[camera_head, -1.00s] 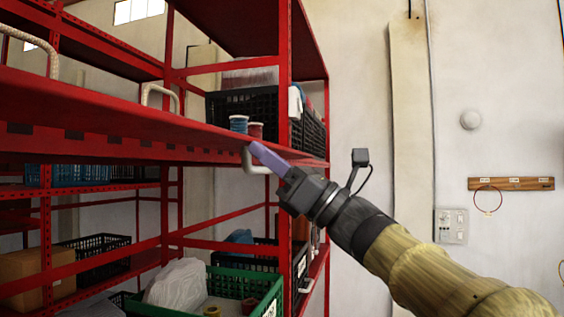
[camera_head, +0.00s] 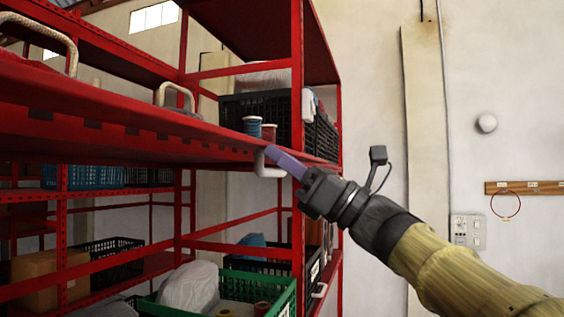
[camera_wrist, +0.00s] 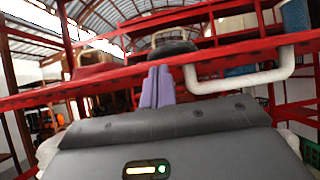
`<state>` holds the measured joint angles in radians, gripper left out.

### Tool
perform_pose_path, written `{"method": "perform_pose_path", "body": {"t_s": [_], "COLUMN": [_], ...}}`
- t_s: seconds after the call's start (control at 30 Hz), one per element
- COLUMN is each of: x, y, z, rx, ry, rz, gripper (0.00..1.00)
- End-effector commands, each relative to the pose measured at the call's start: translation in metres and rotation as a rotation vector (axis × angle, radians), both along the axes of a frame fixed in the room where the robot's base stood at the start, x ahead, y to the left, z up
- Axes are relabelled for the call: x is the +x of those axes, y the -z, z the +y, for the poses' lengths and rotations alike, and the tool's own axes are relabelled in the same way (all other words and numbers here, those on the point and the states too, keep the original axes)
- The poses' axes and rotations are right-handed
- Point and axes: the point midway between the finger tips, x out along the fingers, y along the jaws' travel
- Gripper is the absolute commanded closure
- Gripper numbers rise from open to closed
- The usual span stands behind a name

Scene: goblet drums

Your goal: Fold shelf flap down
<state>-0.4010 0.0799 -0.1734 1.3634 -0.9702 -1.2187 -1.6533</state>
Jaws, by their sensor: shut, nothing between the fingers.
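The long red shelf flap (camera_head: 120,132) runs from the left toward the upright post in the head view, roughly level. In the wrist view its red edge (camera_wrist: 80,90) crosses behind my fingers. A white bent handle (camera_head: 264,168) hangs below its right end; in the wrist view the handle (camera_wrist: 240,82) is just right of my fingers. My gripper (camera_head: 270,152) is shut and empty, its purple fingers together. Its tips (camera_wrist: 157,72) are close to the flap's underside beside the handle. I cannot tell whether they touch.
Two spools (camera_head: 260,128) and a black crate (camera_head: 262,105) stand on the shelf above. A green crate (camera_head: 285,300) holding a bag is below. The wall side to the right is open.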

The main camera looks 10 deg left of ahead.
Motion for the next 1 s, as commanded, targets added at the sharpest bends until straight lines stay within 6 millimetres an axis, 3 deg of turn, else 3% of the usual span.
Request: {"method": "perform_pose_path", "body": {"t_s": [0.03,0.27,0.7,1.0], "x": [0.000,0.000,-0.007,-0.009], "y": [0.010,0.029,0.077,0.084], "z": [-0.001,-0.003,-0.071,-0.082], "rx": [0.001,0.001,0.001,0.001], "ry": [0.001,0.001,0.004,0.001], "rz": [-0.002,-0.001,0.000,-0.001], "gripper": [1.00,1.00,1.00,1.00]}}
